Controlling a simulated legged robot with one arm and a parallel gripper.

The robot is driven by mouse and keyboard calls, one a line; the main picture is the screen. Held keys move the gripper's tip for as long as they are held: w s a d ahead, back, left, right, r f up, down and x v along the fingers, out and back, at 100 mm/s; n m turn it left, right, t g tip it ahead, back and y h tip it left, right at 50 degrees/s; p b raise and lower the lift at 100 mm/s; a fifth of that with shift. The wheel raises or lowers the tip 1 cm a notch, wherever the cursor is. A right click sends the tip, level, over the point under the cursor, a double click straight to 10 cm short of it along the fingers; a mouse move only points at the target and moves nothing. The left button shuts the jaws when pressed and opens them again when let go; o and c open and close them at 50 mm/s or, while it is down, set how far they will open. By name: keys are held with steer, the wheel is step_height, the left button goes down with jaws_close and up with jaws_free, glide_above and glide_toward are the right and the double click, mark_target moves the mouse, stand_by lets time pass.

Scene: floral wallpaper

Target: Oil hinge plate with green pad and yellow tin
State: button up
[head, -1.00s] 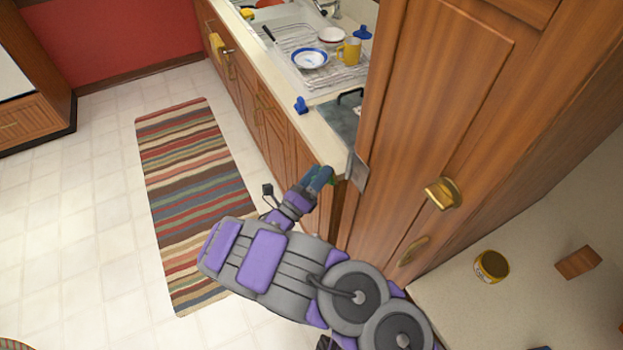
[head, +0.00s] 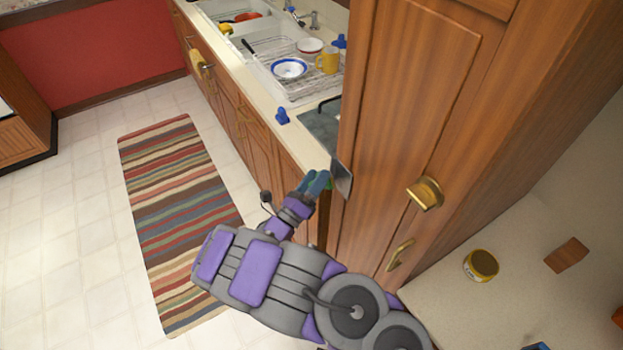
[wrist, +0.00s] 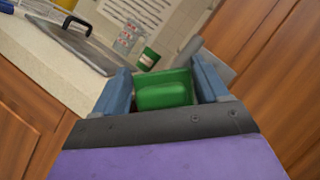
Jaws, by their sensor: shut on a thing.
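My gripper (head: 318,183) is shut on a green pad (wrist: 165,93), which sits between its two blue fingers in the wrist view. In the head view only a sliver of green shows by the fingertips. The grey metal hinge plate (head: 342,180) is on the lower left edge of the tall wooden cabinet, just right of my fingertips. In the wrist view the plate (wrist: 207,60) shows behind the right finger; I cannot tell whether the pad touches it. The yellow tin (head: 481,265) with a dark top stands on the pale counter at the lower right.
The tall cabinet (head: 410,120) with brass handles rises right of my gripper. A brown block (head: 567,255) lies near the tin. The sink counter (head: 300,140) holds a dish rack with dishes and a yellow mug. A striped rug (head: 180,210) lies on open floor to the left.

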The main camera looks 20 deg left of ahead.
steer(key=shift+w+d, duration=0.1)
steer(key=shift+d, duration=0.2)
steer(key=shift+w+a, duration=0.25)
steer(key=shift+w, duration=0.05)
steer(key=shift+w+d, duration=0.25)
steer(key=shift+d, duration=0.3)
steer(key=shift+s+d+r+p, duration=0.1)
steer(key=shift+s+d+p, duration=0.65)
steer(key=shift+s, duration=0.2)
steer(key=shift+s+d+p, duration=0.65)
steer(key=shift+s+d, duration=0.05)
steer(key=shift+d, duration=0.25)
steer(key=shift+s+d+p, duration=0.6)
steer(key=shift+s+d, duration=0.1)
steer(key=shift+d, duration=0.2)
